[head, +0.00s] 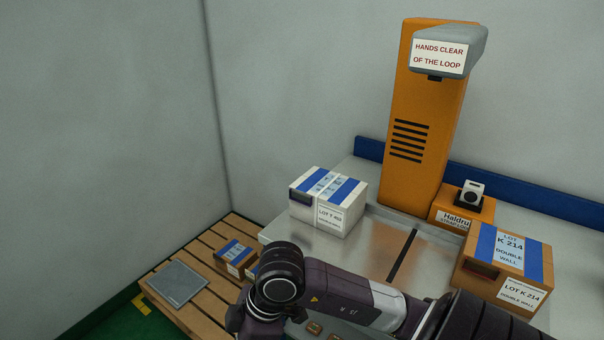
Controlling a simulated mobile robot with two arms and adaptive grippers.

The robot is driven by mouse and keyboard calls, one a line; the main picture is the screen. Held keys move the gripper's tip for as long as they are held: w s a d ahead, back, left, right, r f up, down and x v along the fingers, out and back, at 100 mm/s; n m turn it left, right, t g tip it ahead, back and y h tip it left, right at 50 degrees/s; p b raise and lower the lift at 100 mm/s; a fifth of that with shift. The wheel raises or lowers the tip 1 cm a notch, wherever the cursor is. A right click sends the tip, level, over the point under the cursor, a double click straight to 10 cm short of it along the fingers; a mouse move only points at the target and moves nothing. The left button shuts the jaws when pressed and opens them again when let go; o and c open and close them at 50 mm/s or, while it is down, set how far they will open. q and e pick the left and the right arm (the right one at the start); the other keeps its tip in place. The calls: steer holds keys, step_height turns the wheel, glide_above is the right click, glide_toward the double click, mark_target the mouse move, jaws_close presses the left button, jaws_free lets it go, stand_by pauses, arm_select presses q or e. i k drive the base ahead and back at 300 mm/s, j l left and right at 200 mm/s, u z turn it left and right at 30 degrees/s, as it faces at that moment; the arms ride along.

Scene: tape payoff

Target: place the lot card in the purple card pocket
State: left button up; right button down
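I see no loose lot card and no pocket that I can make out as purple. A white box (327,202) with blue stripes and a "LOT F 469" label stands on the left of the metal bench; a dark patch shows on its left face. A brown box (503,263) marked "LOT K 214 DOUBLE WALL" stands at the right, with a dark reddish patch on its left face. One of my arms crosses the bottom of the view from the right, in front of the bench. Neither gripper's fingers can be made out.
An orange column (424,120) with a "HANDS CLEAR OF THE LOOP" sign rises behind the metal bench (385,226), which has a dark slot. An orange unit (459,207) sits beside it. A slatted pallet (196,254) at lower left holds a grey sheet (177,282) and small brown boxes (234,257).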

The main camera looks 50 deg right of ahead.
mark_target(300, 201)
steer(key=i+j+z, duration=0.1)
steer(key=i+z, duration=0.3)
steer(key=i+j+z, duration=0.15)
steer(key=z, duration=0.25)
steer(key=i+j+z, duration=0.45)
steer(key=z, duration=0.3)
steer(key=i+j+z, duration=0.2)
steer(key=j+z, duration=0.15)
steer(key=j, duration=0.2)
steer(key=i+j+z, duration=0.1)
steer(key=j+z, duration=0.25)
steer(key=j, duration=0.15)
steer(key=j+z, duration=0.4)
steer(key=j, duration=0.2)
